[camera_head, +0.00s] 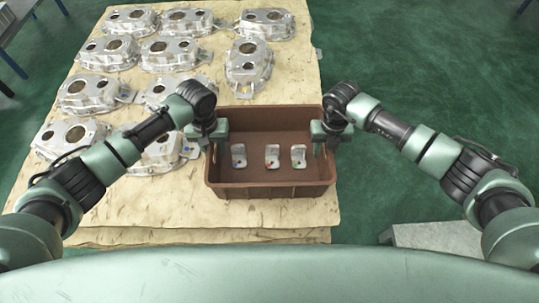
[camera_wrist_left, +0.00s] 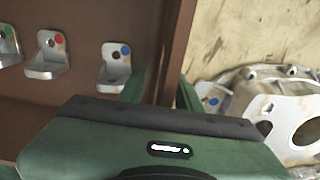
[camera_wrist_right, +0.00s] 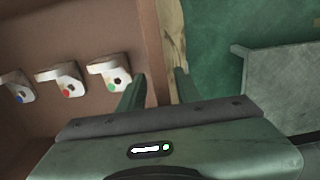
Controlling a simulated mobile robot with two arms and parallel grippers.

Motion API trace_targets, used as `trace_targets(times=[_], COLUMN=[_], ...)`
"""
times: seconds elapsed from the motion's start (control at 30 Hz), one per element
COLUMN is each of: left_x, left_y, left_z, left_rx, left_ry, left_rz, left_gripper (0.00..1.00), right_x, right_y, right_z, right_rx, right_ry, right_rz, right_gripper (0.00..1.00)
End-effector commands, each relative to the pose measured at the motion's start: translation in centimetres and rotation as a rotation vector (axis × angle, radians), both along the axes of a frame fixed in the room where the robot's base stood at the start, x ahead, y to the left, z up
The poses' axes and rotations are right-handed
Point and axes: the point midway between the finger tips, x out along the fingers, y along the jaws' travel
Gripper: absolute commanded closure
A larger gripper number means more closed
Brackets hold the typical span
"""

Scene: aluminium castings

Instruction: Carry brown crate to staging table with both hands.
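The brown crate (camera_head: 270,192) sits on the right part of the board-topped stack, near its front edge. Three small metal brackets with coloured dots stand inside it. My left gripper (camera_head: 212,136) is at the crate's left wall, with one finger inside and one outside; the wall (camera_wrist_left: 172,60) shows between the fingers in the left wrist view. My right gripper (camera_head: 327,138) straddles the right wall (camera_wrist_right: 148,50) the same way. I cannot tell whether either pair of fingers presses on the wall. No staging table can be made out with certainty.
Several aluminium castings (camera_head: 248,66) cover the left and back of the board (camera_head: 290,218), close to the crate's left side. A grey flat surface (camera_head: 437,238) stands to the right, lower front. The green floor (camera_head: 430,60) on the right is clear.

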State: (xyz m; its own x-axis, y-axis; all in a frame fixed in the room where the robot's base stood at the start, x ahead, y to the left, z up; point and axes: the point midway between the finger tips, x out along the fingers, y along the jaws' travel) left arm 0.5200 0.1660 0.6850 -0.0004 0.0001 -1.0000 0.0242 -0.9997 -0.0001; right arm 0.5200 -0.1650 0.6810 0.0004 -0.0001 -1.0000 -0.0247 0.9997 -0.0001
Motion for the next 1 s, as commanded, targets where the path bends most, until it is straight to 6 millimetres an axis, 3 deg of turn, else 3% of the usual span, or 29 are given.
trace_targets(times=[0.1, 0.2, 0.23, 1.0], left_x=[0.00, 0.00, 0.01, 0.04], left_y=[-0.01, -0.01, -0.01, -0.01], left_z=[0.02, 0.03, 0.03, 0.10], left_rx=[0.000, 0.000, 0.000, -0.001], left_ry=[0.000, 0.000, 0.000, -0.001], left_rz=[0.000, 0.000, 0.000, 0.000], left_gripper=[0.69, 0.97, 1.00, 1.00], right_x=[-0.02, -0.02, -0.02, -0.01], right_y=[0.00, 0.00, 0.00, -0.01], right_z=[0.00, 0.01, 0.01, 0.05], right_rx=[0.000, 0.000, 0.000, 0.000], right_ry=[0.000, 0.001, 0.001, 0.001], right_rz=[0.000, 0.000, 0.000, -0.001], right_gripper=[0.69, 0.97, 1.00, 1.00])
